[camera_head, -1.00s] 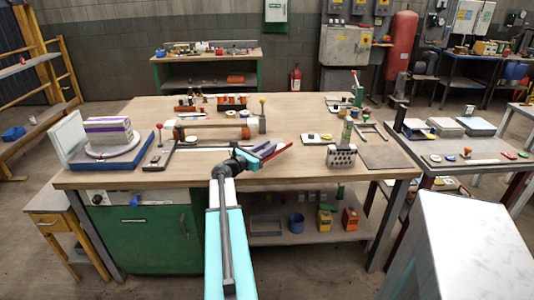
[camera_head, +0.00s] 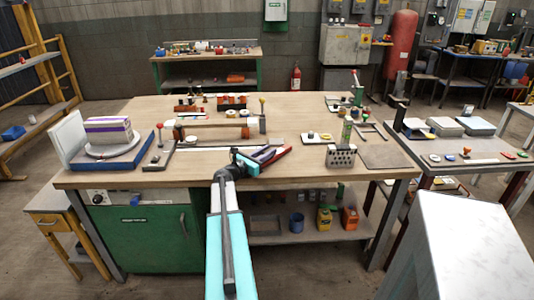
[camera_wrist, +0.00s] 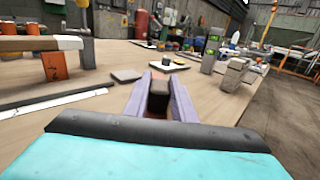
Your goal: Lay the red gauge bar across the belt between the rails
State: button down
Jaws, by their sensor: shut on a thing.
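My gripper (camera_head: 264,157), with purple fingers, is low over the front middle of the workbench. It is shut on the red gauge bar (camera_head: 278,160), whose red side shows along the right of the fingers in the head view. In the wrist view a dark block-like end of the held thing (camera_wrist: 158,88) sits between the two fingers. A long flat grey strip with a pale edge (camera_head: 215,144), perhaps the belt and a rail, lies on the bench to the left of and behind my gripper. Its pale edge shows at left in the wrist view (camera_wrist: 60,102). I cannot make out both rails.
A wooden beam on orange blocks (camera_head: 210,123) stands behind the strip. A perforated metal block (camera_head: 341,156) and a dark flat plate (camera_head: 386,153) lie to the right. A blue-based scale (camera_head: 108,158) stands at the left. Bare bench top lies between my gripper and the perforated block.

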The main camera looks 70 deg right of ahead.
jog(key=shift+f, duration=0.2)
jog(key=c, duration=1.5)
grip_release()
jog(key=shift+a+r, duration=0.1)
jog(key=b+v, duration=0.1)
jog(key=v, duration=1)
jog(key=shift+w+a, duration=0.15)
jog(key=shift+a, duration=0.25)
